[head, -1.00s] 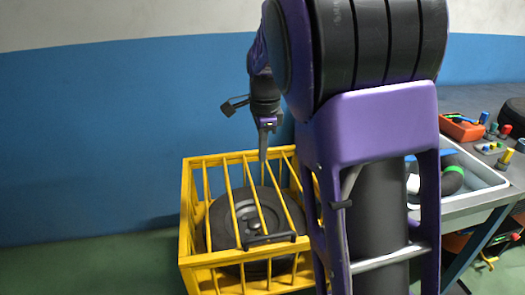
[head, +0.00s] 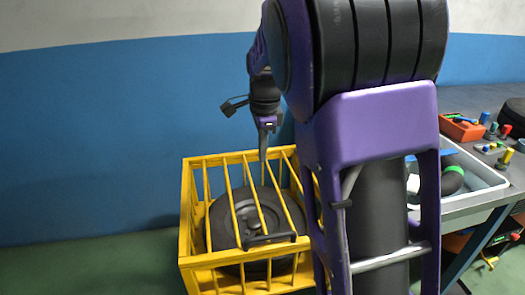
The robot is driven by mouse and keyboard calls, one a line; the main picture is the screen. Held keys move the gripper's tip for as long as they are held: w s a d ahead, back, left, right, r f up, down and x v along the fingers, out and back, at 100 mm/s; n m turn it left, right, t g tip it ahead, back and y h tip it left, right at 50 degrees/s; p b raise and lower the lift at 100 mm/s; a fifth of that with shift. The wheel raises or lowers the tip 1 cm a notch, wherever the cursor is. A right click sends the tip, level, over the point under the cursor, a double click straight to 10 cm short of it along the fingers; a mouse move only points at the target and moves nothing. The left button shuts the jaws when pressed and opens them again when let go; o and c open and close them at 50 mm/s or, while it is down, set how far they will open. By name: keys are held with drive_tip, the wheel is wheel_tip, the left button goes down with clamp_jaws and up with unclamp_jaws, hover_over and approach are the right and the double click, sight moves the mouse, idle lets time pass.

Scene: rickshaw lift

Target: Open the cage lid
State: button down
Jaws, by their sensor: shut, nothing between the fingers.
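The yellow cage (head: 187,220) stands on the floor in front of the wall, left of my column. Its barred lid (head: 230,200) lies flat across the top, closed, with a black handle (head: 270,240) near the front edge. A black wheel (head: 228,228) sits inside the cage under the bars. My gripper (head: 263,158) points down over the back part of the lid, behind the handle. It is shut and empty. Whether its tip touches a bar, I cannot tell. The cage's right side is partly hidden by my own body.
A grey workbench (head: 470,206) stands at the right with a white tray (head: 485,180), a red box (head: 461,128) and several small coloured items. The blue wall (head: 110,130) is close behind the cage. The floor left of the cage is clear.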

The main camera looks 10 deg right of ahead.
drive_tip(key=c, duration=0.8)
unclamp_jaws()
wheel_tip(320, 180, up, 17)
drive_tip(key=s+p, duration=0.2)
drive_tip(key=p, duration=0.1)
drive_tip(key=shift+s+p, duration=0.2)
drive_tip(key=shift+p, duration=0.2)
drive_tip(key=shift+r, duration=0.1)
